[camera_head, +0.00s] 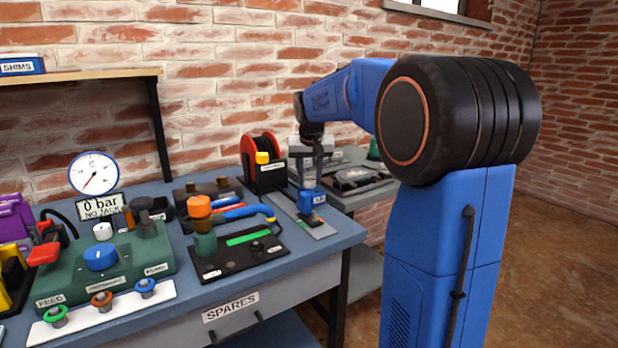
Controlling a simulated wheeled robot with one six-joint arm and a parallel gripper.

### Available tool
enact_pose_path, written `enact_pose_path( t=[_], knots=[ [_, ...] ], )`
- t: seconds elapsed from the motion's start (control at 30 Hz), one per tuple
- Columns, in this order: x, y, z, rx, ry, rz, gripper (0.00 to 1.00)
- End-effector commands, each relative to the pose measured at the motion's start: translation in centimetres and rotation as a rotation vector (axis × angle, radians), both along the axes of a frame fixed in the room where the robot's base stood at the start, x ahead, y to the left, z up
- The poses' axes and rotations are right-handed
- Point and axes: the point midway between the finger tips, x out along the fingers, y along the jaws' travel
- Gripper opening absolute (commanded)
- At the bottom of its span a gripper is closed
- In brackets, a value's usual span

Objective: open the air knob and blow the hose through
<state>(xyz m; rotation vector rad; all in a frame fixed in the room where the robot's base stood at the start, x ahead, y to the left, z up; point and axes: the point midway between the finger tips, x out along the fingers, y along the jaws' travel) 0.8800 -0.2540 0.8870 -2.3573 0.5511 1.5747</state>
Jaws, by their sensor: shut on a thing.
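My gripper (309,180) points down at the right end of the bench. It is shut on a small blue labelled piece (312,198), which stands on a grey strip (303,218). The piece may be the air knob; its label is too small to read, and the fingers hide its top. I cannot tell whether the hose is on this reel. A gauge sign (100,208) reads "0 bar".
A green pump box (153,252) with a blue knob (100,257) stands on the left. A lower side table (356,154) holds a dark tray on the right. The floor at right is clear.

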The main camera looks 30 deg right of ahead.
Motion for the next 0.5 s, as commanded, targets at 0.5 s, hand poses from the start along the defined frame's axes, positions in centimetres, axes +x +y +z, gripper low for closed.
enact_pose_path(
  t=[0.5],
  knots=[
    [-0.07, -0.53, 0.0, 0.002, -0.001, 0.487, 0.1]
  ],
)
